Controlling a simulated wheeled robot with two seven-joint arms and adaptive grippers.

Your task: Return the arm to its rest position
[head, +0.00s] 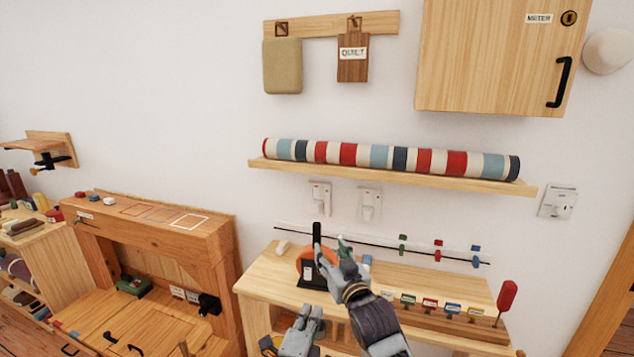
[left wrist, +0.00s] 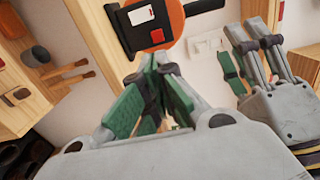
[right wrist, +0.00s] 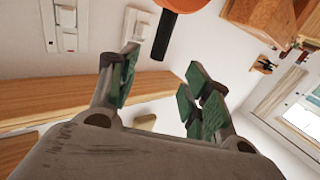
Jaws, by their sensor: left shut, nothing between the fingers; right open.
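My right gripper (head: 330,254) is above the light wood worktop, near an orange and black device (head: 306,264) that stands on it. In the right wrist view its green-padded fingers (right wrist: 160,88) are apart with nothing between them. The device's orange part and black bar show above the fingers there. My left gripper (head: 304,318) is lower, in front of the worktop's near edge. In the left wrist view its green pads (left wrist: 155,95) are together and empty. The device (left wrist: 152,28) shows beyond them, and my right gripper (left wrist: 258,52) is at the right.
The worktop (head: 262,276) holds a small white piece, a rail with coloured tags and a red paddle (head: 507,296). A shelf (head: 400,178) with a striped roll, wall switches and a wooden cabinet (head: 490,60) are above. A wooden desk (head: 215,240) stands left.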

